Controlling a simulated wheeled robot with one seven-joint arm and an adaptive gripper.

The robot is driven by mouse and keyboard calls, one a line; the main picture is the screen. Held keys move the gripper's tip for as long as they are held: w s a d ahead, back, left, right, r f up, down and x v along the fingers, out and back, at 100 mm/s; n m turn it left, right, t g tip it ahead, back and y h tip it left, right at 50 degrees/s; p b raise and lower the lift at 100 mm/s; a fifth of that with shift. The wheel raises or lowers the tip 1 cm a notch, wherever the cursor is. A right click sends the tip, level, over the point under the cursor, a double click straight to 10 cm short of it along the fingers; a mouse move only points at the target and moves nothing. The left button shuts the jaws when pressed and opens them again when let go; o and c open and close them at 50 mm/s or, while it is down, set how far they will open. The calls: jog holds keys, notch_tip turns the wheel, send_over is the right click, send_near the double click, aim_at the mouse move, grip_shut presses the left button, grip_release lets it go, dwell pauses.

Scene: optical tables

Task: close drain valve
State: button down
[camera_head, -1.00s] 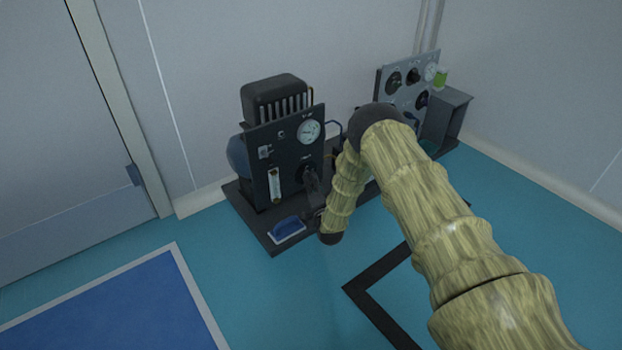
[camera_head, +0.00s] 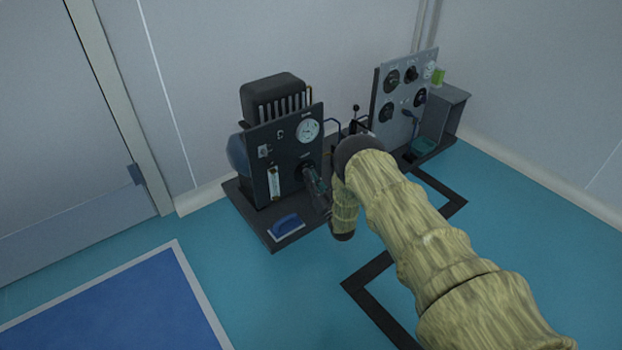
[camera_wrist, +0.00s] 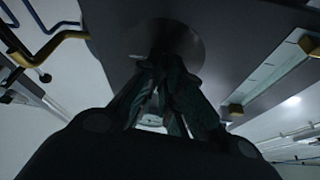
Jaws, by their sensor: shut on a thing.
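A dark upright panel (camera_head: 284,160) stands on a black base plate, with a round dial gauge (camera_head: 307,130) at its upper right. A dark round knob (camera_head: 303,172) is low on the panel's right side; I cannot read its label to tell whether it is the drain valve. My gripper (camera_head: 316,181) is at this knob, coming from the front right. In the wrist view my gripper's fingers (camera_wrist: 163,78) converge in front of a dark round disc (camera_wrist: 178,42) on the panel. They are shut on the knob, whose gripped part is mostly hidden by the fingers.
A blue block in a pale tray (camera_head: 287,224) sits at the base plate's front. A clear tube gauge (camera_head: 274,183) is left of the knob. A grey panel with several dials (camera_head: 404,88) stands to the right. Bent pipes (camera_wrist: 45,45) run beside the panel. The teal floor in front is open.

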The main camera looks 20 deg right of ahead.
jog(key=shift+d+n+g+y, duration=0.1)
jog(key=shift+n+g+y, duration=0.2)
jog(key=shift+n+y, duration=0.8)
jog(key=shift+f+n+h, duration=0.1)
jog(key=shift+n+h, duration=0.3)
jog(key=shift+n, duration=0.1)
jog(key=c, duration=1.6)
grip_release()
jog(key=v, duration=1.2)
jog(key=shift+f, duration=0.1)
